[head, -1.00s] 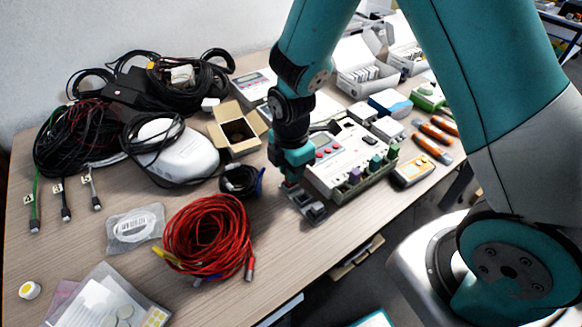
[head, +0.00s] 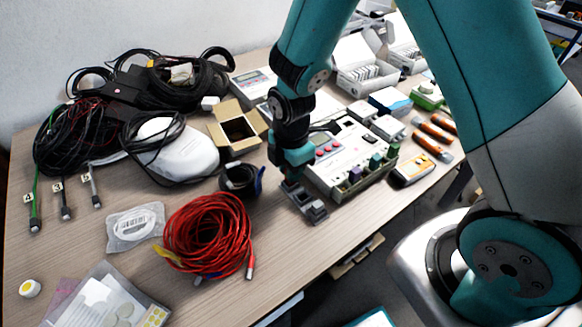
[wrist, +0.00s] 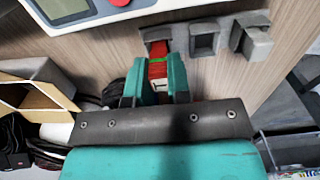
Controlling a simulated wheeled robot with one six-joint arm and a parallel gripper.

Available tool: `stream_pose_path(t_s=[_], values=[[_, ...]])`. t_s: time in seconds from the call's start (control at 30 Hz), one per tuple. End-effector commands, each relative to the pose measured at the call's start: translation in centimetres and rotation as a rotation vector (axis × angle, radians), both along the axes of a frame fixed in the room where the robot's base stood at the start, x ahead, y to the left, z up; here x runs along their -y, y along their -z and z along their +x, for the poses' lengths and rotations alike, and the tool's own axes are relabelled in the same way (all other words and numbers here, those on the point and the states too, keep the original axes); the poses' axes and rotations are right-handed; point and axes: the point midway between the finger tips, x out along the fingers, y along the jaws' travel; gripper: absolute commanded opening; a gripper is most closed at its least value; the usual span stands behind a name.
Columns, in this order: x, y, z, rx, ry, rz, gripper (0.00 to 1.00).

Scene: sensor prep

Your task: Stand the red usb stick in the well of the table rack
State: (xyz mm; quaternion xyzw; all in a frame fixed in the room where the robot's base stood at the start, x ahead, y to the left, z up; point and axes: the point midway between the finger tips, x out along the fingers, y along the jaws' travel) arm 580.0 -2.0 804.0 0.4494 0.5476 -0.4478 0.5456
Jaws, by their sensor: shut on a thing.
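The red usb stick (wrist: 157,69), with a green band across it, is between the two teal fingers of my gripper (wrist: 154,80) in the wrist view. My gripper is shut on it. The grey table rack (wrist: 203,39) has several wells in a row. The stick's far end lines up with the leftmost well in the wrist view and overlaps its opening; I cannot tell how deep it sits. In the head view my gripper (head: 291,184) is low at the rack's left end (head: 314,210), and the stick is hidden.
A white instrument with red buttons (head: 345,150) stands right behind the rack. A black cable coil (head: 238,180) and a red cable coil (head: 208,235) lie to the left. An open cardboard box (head: 238,128) is behind. The table's front edge is close to the rack.

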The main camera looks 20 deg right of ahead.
Motion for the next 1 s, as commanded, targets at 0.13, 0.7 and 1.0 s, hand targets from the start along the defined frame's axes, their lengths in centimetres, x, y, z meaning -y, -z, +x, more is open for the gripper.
stream_pose_path(t_s=[0.13, 0.7, 1.0], values=[[0.00, 0.09, -0.01, 0.000, 0.000, 0.000, 0.00], [0.00, 0.27, 0.00, 0.000, 0.000, 0.000, 0.48], [0.00, 0.27, 0.00, 0.000, 0.000, 0.000, 0.56]])
